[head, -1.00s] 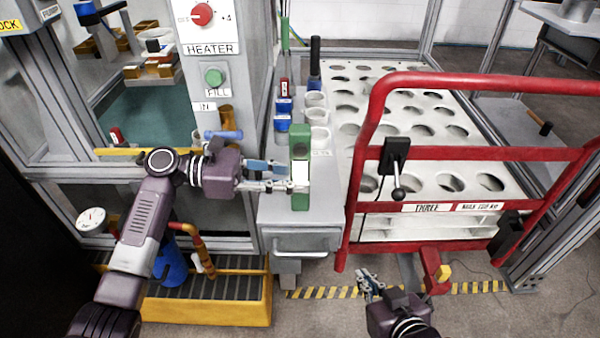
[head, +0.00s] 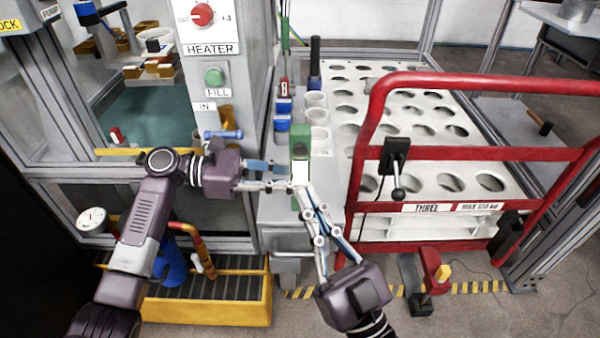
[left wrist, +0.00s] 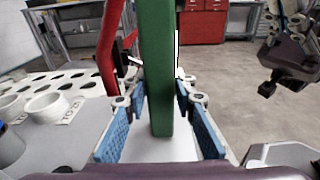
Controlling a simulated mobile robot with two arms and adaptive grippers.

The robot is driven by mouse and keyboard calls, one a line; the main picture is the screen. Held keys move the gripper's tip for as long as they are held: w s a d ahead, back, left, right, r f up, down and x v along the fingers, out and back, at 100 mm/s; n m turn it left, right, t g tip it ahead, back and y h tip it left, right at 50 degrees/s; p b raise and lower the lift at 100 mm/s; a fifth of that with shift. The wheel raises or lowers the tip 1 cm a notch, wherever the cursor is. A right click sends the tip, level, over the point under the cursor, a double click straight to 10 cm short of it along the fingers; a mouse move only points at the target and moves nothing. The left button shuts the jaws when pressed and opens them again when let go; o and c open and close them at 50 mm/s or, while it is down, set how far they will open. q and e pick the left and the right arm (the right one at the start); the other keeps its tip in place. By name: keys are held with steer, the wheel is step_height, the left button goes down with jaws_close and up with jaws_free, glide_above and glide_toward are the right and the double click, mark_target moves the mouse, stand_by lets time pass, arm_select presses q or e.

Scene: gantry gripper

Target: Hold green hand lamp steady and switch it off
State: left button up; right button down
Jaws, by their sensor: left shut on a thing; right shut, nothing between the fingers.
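The green hand lamp (head: 299,142) stands upright at the front of the narrow grey bench, with a bright white panel on its front. My left gripper (head: 285,178) comes in from the left and is shut on the lamp. In the left wrist view the lamp (left wrist: 157,70) is upright between the blue finger pads, with a white strip at its right edge. My right gripper (head: 303,190) is shut and empty, its fingers pointing up at the lamp's lower front. I cannot tell whether its tips touch. The lamp's switch is not clearly visible.
The red rail (head: 480,154) of a cart with a holed white top stands close on the right. Blue-labelled items (head: 282,115) and white cups (head: 318,115) are on the bench behind the lamp. A yellow drip tray (head: 200,312) lies low at the left.

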mark_target(302, 147)
steer(key=shift+w, duration=4.3)
steer(key=shift+w, duration=0.45)
steer(key=shift+s, duration=0.45)
steer(key=s, duration=0.6)
